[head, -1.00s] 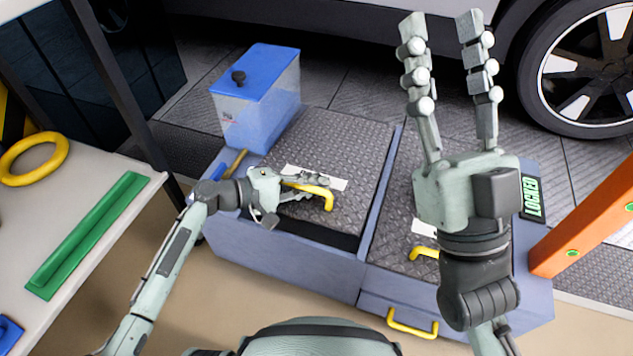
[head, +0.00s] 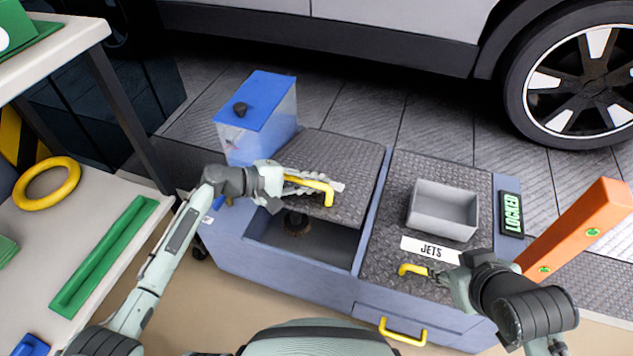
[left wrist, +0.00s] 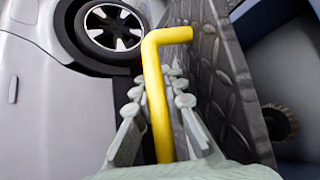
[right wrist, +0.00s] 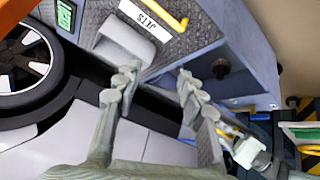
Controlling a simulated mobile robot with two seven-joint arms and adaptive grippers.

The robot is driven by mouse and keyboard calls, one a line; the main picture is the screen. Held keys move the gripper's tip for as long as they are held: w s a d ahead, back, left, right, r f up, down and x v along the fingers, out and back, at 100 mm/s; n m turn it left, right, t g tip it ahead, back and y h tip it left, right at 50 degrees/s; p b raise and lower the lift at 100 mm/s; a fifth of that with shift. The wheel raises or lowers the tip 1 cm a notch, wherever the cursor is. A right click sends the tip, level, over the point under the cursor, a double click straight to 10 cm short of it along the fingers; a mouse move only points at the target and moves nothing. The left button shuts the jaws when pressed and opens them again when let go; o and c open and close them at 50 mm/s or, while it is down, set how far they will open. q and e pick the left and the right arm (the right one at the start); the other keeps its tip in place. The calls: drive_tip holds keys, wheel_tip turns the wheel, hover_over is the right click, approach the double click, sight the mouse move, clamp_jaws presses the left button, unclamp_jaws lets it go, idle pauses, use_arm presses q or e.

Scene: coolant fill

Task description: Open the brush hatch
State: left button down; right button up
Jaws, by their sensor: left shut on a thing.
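The brush hatch lid (head: 335,160) is a dark treadplate panel on the left of the blue-grey cabinet. Its front edge stands clear of the cabinet, leaving a gap at the front. A round brown brush (head: 297,224) shows in the compartment below, and also in the left wrist view (left wrist: 279,122). My left gripper (head: 308,183) is shut on the lid's yellow handle (left wrist: 157,90). My right gripper (right wrist: 152,85) is open and empty. In the head view it is low near the JETS panel's yellow handle (head: 412,269), its fingers mostly hidden.
A grey tray (head: 443,210) and a JETS label (head: 431,250) are on the right panel. A LOCKED sign (head: 511,213) and an orange post (head: 578,232) stand right of it. A blue-lidded tank (head: 257,118) is behind left. A white table (head: 110,225) is at left.

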use_arm(q)
drive_tip(key=shift+w+r+p, duration=0.25)
drive_tip(key=shift+r+p, duration=0.1)
drive_tip(key=shift+r, duration=0.15)
drive_tip(key=shift+w+r+p, duration=0.2)
drive_tip(key=shift+r+p, duration=0.1)
drive_tip(key=shift+r, duration=0.15)
use_arm(e)
drive_tip(key=s+d+f+g+h, duration=0.1)
drive_tip(key=s+d+f+g, duration=0.15)
drive_tip(key=s+d, duration=0.3)
use_arm(q)
drive_tip(key=w+d+r+n+g+y+p, duration=0.1)
drive_tip(key=w+r+p, duration=0.3)
drive_tip(key=r+p, duration=0.2)
drive_tip(key=shift+w+d+r+g, duration=0.2)
drive_tip(key=shift+d+g, duration=0.1)
drive_tip(key=shift+g, duration=0.1)
use_arm(e)
wheel_tip(320, 180, down, 15)
drive_tip(key=a+g, duration=0.1)
drive_tip(key=g, duration=0.1)
drive_tip(key=shift+w+a+r+m+y, duration=0.2)
drive_tip(key=shift+w+m+y, duration=0.1)
drive_tip(key=shift+w, duration=0.1)
use_arm(q)
drive_tip(key=c, duration=1.8)
unclamp_jaws()
drive_tip(key=v, duration=1.2)
